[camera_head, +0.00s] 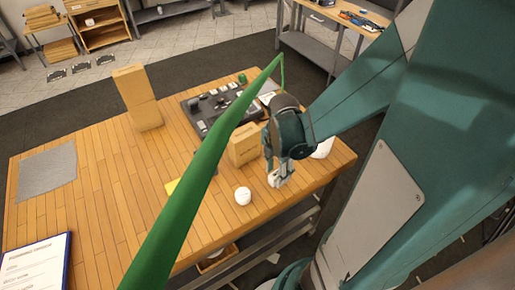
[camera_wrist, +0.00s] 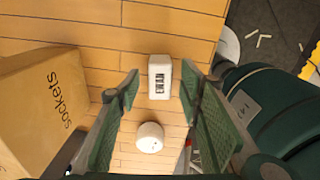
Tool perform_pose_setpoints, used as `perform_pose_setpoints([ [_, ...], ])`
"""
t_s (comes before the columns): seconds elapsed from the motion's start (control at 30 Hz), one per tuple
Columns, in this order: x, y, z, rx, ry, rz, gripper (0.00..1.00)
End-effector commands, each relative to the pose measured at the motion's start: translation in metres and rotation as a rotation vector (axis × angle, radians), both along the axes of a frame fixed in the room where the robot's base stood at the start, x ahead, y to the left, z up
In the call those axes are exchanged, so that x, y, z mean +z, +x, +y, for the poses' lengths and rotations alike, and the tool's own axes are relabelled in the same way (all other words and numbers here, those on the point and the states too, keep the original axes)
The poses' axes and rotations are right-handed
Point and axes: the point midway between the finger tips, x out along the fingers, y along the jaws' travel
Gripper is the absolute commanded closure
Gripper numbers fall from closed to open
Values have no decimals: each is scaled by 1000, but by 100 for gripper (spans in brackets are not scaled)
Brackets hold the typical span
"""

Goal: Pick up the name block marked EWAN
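The name block (camera_wrist: 160,77), a small white block marked EWAN in dark letters, lies on the wooden table in the wrist view. It shows between the green pads of my gripper (camera_wrist: 160,84), which is open with a finger on each side in the picture. Both fingers look clear of the block; how far above it they are I cannot tell. In the head view my gripper (camera_head: 280,179) hangs low over the near right part of the table. A pale patch shows at its fingertips there; I cannot tell whether it is the block.
A round white object (camera_wrist: 150,137) lies close to the block, also visible in the head view (camera_head: 243,196). A cardboard box marked sockets (camera_wrist: 45,95) stands left. The table's left half is mostly clear.

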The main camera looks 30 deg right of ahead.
Motion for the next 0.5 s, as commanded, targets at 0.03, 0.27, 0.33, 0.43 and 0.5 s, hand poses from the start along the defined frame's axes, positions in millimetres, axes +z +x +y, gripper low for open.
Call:
perform_pose_setpoints([
  [0.03,-5,1,0,0,0,0,63],
  [0.27,-19,0,0,0,0,0,63],
  [0.33,-21,0,0,0,0,0,63],
  [0.43,-22,0,0,0,0,0,63],
  [0.5,-22,0,0,0,0,0,63],
])
